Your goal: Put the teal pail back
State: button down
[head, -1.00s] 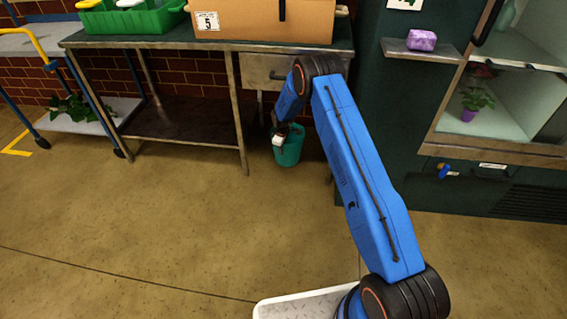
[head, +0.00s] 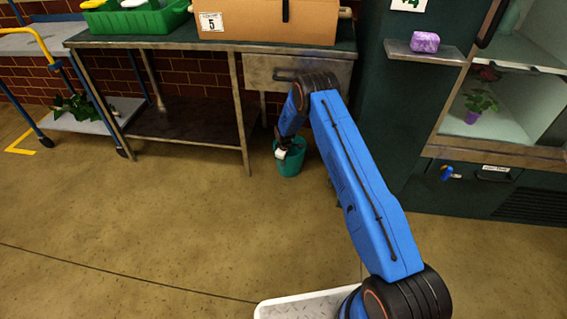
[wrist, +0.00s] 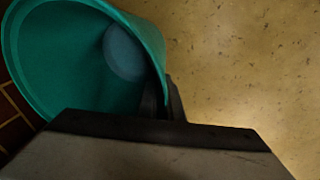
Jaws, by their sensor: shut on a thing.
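The teal pail (head: 290,163) is below the right end of the metal table, close to the floor, in the head view. I cannot tell whether its base touches the floor. In the wrist view the pail (wrist: 60,60) shows its open mouth and its inside, which looks empty. My gripper (head: 284,150) is at the pail's rim. In the wrist view the gripper (wrist: 168,100) is shut on the pail's wall at the lower right of the mouth. The fingertips are partly hidden by the gripper body and the pail.
The metal table (head: 190,143) carries a green crate (head: 150,22) and a cardboard box (head: 265,20) marked 5. A dark green cabinet (head: 400,110) stands right of the pail. A blue cart (head: 80,118) with a plant is at the left. The floor in front is clear.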

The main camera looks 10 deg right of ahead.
jog(key=c, duration=2.3)
grip_release()
jog(key=shift+f, duration=0.15)
jog(key=o, duration=0.4)
jog(key=r, duration=0.4)
jog(key=s+r, duration=0.1)
jog(key=r, duration=0.3)
jog(key=s+r, duration=0.1)
jog(key=r, duration=0.3)
jog(key=shift+s, duration=0.1)
jog(key=shift+s, duration=0.1)
